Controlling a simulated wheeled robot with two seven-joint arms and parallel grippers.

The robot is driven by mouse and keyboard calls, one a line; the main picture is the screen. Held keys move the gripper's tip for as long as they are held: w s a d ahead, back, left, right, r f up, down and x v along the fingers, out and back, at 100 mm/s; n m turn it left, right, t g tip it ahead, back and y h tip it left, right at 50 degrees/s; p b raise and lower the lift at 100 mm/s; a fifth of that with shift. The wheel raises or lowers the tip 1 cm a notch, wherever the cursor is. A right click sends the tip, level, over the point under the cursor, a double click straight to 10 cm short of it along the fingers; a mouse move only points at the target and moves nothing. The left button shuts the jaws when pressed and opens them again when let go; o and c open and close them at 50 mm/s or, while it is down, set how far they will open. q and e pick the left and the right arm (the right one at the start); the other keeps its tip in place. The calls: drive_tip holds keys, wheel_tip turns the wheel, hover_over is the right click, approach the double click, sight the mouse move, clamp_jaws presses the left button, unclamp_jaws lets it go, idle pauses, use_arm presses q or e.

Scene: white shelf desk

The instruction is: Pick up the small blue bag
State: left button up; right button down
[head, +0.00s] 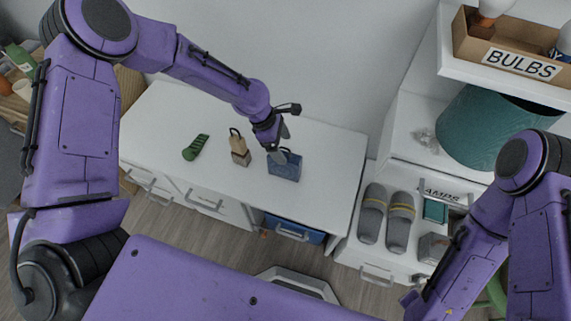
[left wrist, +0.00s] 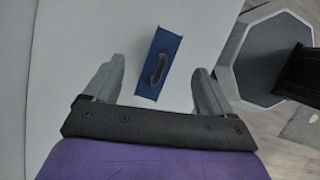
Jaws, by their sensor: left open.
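In the head view the gripper hides part of the bag's top. My right arm shows at the right, but its gripper is out of view.
The beige and brown bag (head: 239,147) and a green object (head: 196,147) stand or lie to the left on the white desk (head: 330,145). At the right, a white shelf unit holds grey slippers (head: 399,222), a teal bin (head: 488,125) and a cardboard box marked BULBS (head: 510,52).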

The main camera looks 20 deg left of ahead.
sight(289, 154)
use_arm(q)
drive_tip(key=x, duration=0.5)
drive_tip(key=shift+s+d, duration=0.15)
drive_tip(key=shift+d, duration=0.1)
drive_tip(key=shift+r, duration=0.1)
clamp_jaws()
